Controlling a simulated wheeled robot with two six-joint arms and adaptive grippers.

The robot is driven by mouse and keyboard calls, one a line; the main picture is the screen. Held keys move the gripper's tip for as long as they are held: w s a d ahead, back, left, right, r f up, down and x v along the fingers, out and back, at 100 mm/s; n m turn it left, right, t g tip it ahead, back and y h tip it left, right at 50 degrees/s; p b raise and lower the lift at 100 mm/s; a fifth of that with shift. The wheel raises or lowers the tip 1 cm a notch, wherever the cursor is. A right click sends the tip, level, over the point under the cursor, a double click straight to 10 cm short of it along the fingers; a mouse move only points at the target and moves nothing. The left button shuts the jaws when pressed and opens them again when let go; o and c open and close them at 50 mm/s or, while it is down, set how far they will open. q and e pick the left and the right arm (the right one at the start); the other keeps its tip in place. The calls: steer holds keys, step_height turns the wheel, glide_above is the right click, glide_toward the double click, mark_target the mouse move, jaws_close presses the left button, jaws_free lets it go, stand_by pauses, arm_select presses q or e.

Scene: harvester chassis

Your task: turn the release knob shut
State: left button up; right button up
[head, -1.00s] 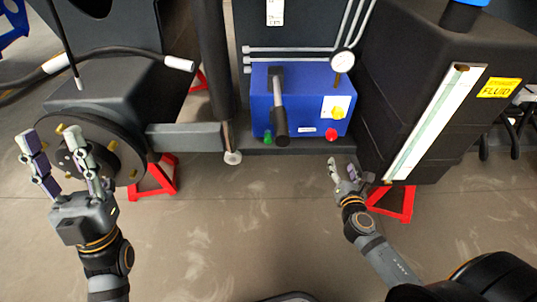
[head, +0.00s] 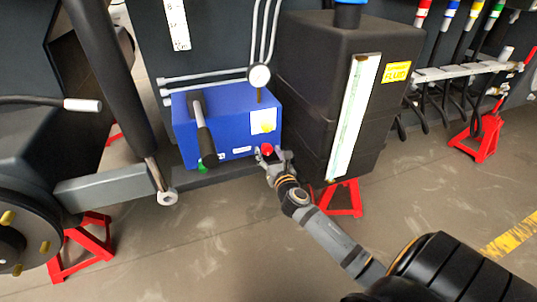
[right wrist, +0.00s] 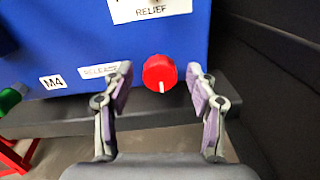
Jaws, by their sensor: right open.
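The red release knob (right wrist: 160,73) sits low on the front of the blue pump box (right wrist: 60,30), right of a label reading RELEASE (right wrist: 100,71). A white mark on the knob points down. In the right wrist view my right gripper (right wrist: 160,85) is open, with one finger on each side of the knob and a gap on both sides. In the head view the knob (head: 267,149) shows at the tips of my right gripper (head: 278,160), by the lower right corner of the box (head: 235,125). My left gripper is out of the head view.
A black fluid tank (head: 310,60) stands close to the right of the box. A green knob (head: 202,168) and a black lever (head: 203,135) are on the box's left. A gauge (head: 259,76) stands above. Red stands (head: 340,197) rest on the floor.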

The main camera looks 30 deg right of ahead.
steer(key=shift+w, duration=0.2)
steer(key=c, duration=1.1)
steer(key=shift+c, duration=0.2)
